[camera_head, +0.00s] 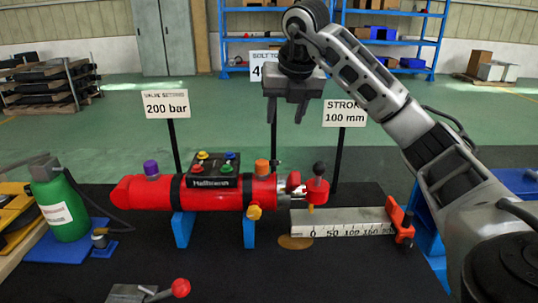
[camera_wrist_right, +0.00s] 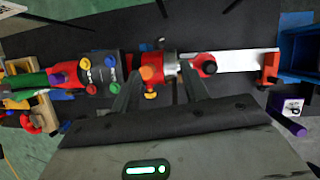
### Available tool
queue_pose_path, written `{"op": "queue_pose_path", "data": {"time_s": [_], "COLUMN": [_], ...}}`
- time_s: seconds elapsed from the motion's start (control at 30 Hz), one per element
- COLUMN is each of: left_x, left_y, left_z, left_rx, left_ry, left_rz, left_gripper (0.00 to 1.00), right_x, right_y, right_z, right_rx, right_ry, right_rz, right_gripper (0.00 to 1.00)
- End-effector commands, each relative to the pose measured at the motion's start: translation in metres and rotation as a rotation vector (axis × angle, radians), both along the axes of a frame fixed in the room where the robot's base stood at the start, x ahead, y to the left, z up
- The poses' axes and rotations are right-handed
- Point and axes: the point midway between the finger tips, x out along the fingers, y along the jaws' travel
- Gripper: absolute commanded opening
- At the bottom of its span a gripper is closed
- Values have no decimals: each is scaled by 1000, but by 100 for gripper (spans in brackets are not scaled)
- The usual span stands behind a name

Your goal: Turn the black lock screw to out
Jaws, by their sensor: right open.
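A red cylinder (camera_head: 205,192) lies on blue stands in the head view, with a red piece (camera_head: 317,190) at its right end. A black knob (camera_head: 319,168), perhaps the lock screw, tops that piece; a dark round knob also shows in the right wrist view (camera_wrist_right: 209,68). My right gripper (camera_head: 285,114) hangs above the cylinder's right end, fingers down, open and empty, apart from the knob. In the right wrist view its fingers (camera_wrist_right: 160,72) spread on either side of the cylinder's end, with the knob just beyond the right finger. My left gripper is not in view.
A scale bar (camera_head: 345,222) with a red end block (camera_head: 400,220) lies to the right. Sign posts reading 200 bar (camera_head: 166,104) and 100 mm (camera_head: 344,113) stand behind the cylinder. A green bottle (camera_head: 62,205) is at left, a red-knobbed lever (camera_head: 180,287) in front. The front mat is mostly clear.

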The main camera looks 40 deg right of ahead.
Motion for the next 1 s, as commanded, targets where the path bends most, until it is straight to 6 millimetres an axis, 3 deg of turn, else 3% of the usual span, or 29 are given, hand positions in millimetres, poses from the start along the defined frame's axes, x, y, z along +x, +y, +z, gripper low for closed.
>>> {"op": "queue_pose_path", "data": {"time_s": [0.6, 0.8, 1.0], "left_x": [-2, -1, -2], "left_y": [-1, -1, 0], "left_z": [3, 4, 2], "left_rx": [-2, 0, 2], "left_ry": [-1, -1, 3], "left_rz": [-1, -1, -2], "left_gripper": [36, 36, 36], "right_x": [44, 52, 54], "right_y": [-16, -19, -20], "right_z": [-116, -135, -140], "right_rx": [4, 4, 4], "right_ry": [5, 3, 0], "right_rz": [7, 9, 9], "right_gripper": [45, 45, 45]}}
